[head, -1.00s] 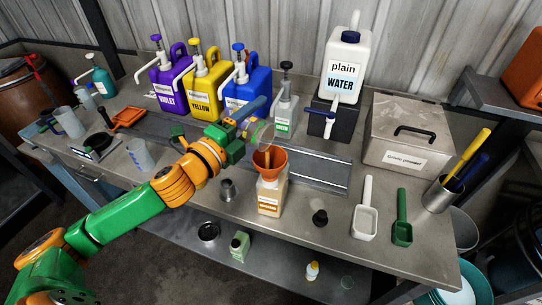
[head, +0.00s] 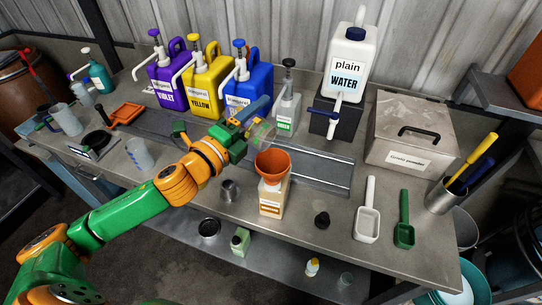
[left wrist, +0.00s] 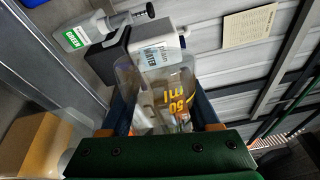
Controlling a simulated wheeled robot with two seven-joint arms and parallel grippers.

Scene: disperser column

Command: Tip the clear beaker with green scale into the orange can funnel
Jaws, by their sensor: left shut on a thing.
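My left gripper (head: 246,131) is shut on a clear beaker (head: 263,134), held tilted above and slightly left of the orange funnel (head: 272,163). The funnel stands upright in a small pale can with an orange label (head: 271,199) on the bench. The beaker is apart from the funnel. In the left wrist view the beaker (left wrist: 158,88) fills the space between the fingers and bears large "50 ml" lettering that looks yellow. Its contents cannot be made out. My right gripper is not in view.
Violet (head: 167,82), yellow (head: 206,85) and blue (head: 248,85) pump jugs stand behind the gripper. A small green-label pump bottle (head: 286,113) is close behind the beaker. A metal cup (head: 230,190) and black stopper (head: 322,219) flank the can. A white scoop (head: 368,222) lies to the right.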

